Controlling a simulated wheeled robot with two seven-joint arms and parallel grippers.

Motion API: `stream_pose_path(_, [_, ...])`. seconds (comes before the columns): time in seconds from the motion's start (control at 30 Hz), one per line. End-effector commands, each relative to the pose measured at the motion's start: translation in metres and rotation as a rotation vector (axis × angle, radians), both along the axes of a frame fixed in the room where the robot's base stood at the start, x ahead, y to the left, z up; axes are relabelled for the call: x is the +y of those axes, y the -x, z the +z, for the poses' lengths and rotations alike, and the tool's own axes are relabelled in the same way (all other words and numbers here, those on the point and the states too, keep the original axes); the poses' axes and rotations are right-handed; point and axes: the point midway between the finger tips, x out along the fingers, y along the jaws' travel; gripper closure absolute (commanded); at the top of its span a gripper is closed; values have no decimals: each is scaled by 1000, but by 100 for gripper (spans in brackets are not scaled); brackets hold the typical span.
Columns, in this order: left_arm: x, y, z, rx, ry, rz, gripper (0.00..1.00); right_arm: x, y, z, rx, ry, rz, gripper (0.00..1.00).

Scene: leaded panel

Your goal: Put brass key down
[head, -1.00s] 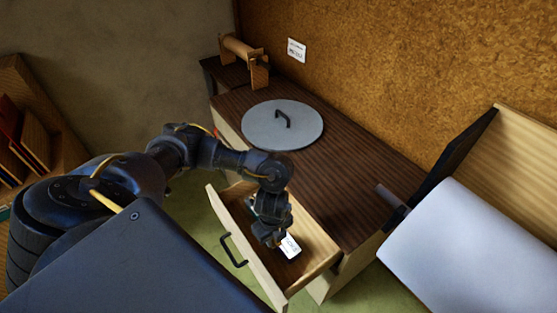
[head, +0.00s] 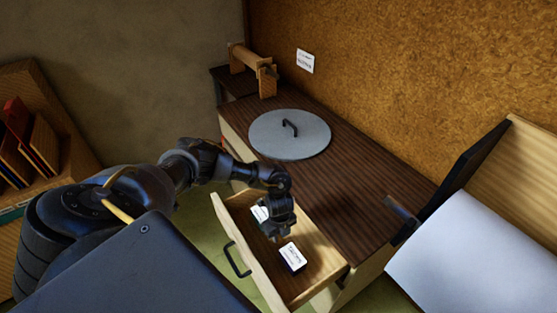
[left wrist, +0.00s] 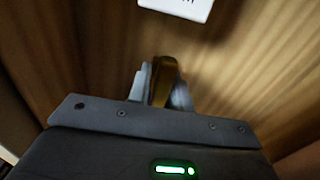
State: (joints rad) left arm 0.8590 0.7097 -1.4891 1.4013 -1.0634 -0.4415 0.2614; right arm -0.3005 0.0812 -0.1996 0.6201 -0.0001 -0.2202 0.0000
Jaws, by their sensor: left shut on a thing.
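My left gripper (head: 280,232) reaches over the open drawer (head: 325,268) in the head view. In the left wrist view its fingers (left wrist: 162,88) are shut on a brass-coloured piece (left wrist: 164,76), which I take to be the brass key. Only part of the key shows between the fingers. The striped wood of the drawer lies behind it. I cannot tell whether the key touches the drawer floor. My right gripper is not in view.
A white labelled box (head: 292,257) lies in the drawer, and another white label (head: 260,213) shows behind my gripper. The drawer front has a black handle (head: 237,260). A round grey lid (head: 289,135) lies on the dark cabinet top (head: 340,165).

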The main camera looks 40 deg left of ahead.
Motion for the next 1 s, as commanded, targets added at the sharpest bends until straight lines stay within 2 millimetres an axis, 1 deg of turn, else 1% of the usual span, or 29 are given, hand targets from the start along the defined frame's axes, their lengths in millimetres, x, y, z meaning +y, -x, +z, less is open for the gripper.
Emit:
stream_pose_path(0.1, [0, 0, -6, -1, 0, -1, 100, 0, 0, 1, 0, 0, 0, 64])
stream_pose_path(0.33, [0, 0, -7, -1, 0, 0, 100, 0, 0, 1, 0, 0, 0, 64])
stream_pose_path(0.43, [0, 0, -10, 0, 0, 0, 100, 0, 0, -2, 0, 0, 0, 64])
stream_pose_path(0.47, [0, 0, -10, 0, 0, 0, 78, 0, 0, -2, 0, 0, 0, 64])
stream_pose_path(0.6, [0, 0, -9, 0, 0, 0, 60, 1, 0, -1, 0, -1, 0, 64])
stream_pose_path(0.63, [0, 0, -9, 0, 0, 0, 58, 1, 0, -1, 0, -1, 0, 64])
stream_pose_path(0.87, [0, 0, -9, 0, 0, 0, 58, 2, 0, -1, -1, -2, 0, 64])
stream_pose_path(0.97, [0, 0, -4, -1, 0, -1, 58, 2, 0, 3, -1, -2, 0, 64])
stream_pose_path(1.0, [0, -1, -2, -2, 2, 0, 58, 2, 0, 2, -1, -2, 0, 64])
